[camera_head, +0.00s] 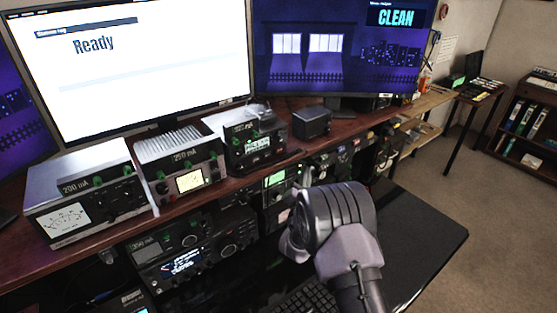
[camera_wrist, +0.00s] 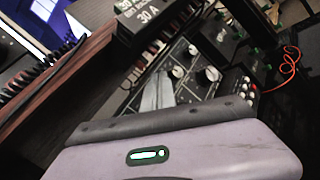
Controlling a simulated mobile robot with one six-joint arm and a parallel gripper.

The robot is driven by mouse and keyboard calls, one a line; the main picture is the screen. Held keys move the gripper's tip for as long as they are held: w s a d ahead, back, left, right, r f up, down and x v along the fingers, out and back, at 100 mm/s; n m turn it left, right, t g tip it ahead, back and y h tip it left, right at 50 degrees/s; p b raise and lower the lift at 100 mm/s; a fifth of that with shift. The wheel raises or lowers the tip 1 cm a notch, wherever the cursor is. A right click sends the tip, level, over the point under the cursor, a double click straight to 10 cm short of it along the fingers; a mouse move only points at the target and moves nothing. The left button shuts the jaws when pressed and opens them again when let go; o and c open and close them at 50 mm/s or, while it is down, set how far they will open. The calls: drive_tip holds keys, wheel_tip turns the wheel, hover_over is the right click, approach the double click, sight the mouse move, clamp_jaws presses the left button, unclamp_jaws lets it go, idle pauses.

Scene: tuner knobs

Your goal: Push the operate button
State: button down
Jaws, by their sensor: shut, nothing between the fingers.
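My gripper (camera_wrist: 158,82) shows in the wrist view as two grey fingers pressed together, with nothing between them. It points toward a black panel with knobs (camera_wrist: 182,72), and I cannot tell whether the tips touch it. To the right, the panel carries a row of small red and light dots (camera_wrist: 250,88). No label reading "operate" is legible, so I cannot tell which control is the operate button. In the head view my arm's wrist hangs in front of the lower shelf of radios, and the fingers are hidden behind it.
A unit marked "30 A" (camera_wrist: 148,18) sits by the wooden shelf edge. An orange cable (camera_wrist: 291,62) loops at the right. Metal boxes marked "200 mA" (camera_head: 88,190) and "250 mA" (camera_head: 180,165) stand on the upper shelf. A black desk (camera_head: 425,225) has clear room at right.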

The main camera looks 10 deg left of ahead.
drive_tip(key=shift+f, duration=0.1)
idle(0.3)
drive_tip(key=shift+w+a+b, duration=0.3)
drive_tip(key=shift+b, duration=0.1)
drive_tip(key=shift+w+a, duration=0.1)
idle(0.4)
drive_tip(key=shift+s+d, duration=0.4)
drive_tip(key=shift+s, duration=0.05)
drive_tip(key=shift+d+b, duration=0.1)
drive_tip(key=shift+b, duration=0.2)
drive_tip(key=s+d+b, duration=0.1)
drive_tip(key=s+d, duration=0.3)
drive_tip(key=shift+s+b, duration=0.1)
drive_tip(key=shift+b, duration=0.3)
